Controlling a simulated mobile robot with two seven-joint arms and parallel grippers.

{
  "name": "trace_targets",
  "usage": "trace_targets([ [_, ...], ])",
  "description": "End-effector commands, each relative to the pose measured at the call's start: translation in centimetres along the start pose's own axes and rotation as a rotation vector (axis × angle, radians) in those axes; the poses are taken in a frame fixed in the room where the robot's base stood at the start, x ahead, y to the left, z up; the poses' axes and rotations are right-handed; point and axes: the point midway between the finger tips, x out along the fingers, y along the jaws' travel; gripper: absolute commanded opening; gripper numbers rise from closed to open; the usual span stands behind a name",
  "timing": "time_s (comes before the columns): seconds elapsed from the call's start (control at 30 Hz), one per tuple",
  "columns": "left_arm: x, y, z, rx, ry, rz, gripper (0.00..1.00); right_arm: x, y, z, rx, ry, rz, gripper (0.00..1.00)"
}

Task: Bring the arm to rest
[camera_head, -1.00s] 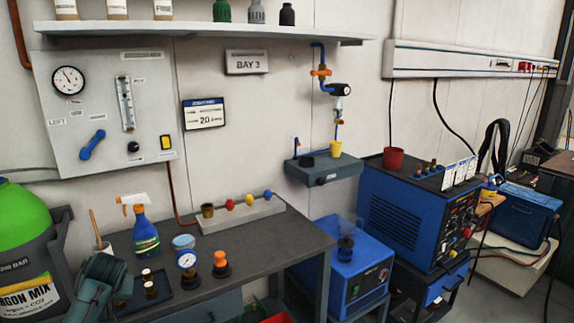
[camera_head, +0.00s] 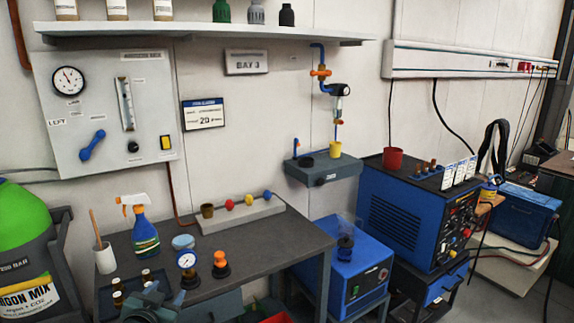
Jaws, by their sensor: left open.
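My left gripper (camera_head: 150,303) shows at the bottom left of the head view, low in front of the grey workbench (camera_head: 262,243). It is dark teal and partly cut off by the lower picture edge. It is open, and I see nothing held in it. It overlaps the view of the small dark tray (camera_head: 108,300) with brown-capped bottles. My right gripper is not in view.
A blue spray bottle (camera_head: 143,232), a white cup with a brush (camera_head: 104,257), a pressure gauge (camera_head: 187,262) and an orange-black fitting (camera_head: 221,265) stand on the bench. A green gas cylinder (camera_head: 22,222) is at left. Blue machines (camera_head: 405,215) stand at right.

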Motion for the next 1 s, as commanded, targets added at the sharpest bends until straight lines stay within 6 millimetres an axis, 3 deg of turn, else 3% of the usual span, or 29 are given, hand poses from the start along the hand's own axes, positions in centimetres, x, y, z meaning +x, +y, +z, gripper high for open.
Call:
trace_targets([
  [0.03, -1.7, 2.4, 2.6, -0.01, -0.034, 0.035, 0.52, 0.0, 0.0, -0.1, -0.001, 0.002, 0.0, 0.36],
  [0.2, -9.3, 9.7, 9.8, -0.064, -0.144, 0.149, 0.52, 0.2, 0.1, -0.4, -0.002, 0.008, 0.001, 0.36],
  [0.33, -16.4, 14.4, 13.8, -0.123, -0.231, 0.224, 0.52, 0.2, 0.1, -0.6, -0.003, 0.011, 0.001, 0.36],
  [0.5, -23.4, 18.0, 16.3, -0.189, -0.317, 0.28, 0.52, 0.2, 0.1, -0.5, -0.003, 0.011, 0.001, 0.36],
  [0.6, -25.7, 18.9, 16.7, -0.212, -0.344, 0.295, 0.52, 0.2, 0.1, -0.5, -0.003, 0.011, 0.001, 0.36],
  [0.7, -26.6, 19.2, 16.9, -0.222, -0.356, 0.3, 0.52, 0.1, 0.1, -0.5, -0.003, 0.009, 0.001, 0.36],
  [1.0, -26.7, 19.3, 16.9, -0.222, -0.358, 0.301, 0.52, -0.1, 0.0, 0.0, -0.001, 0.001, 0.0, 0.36],
])
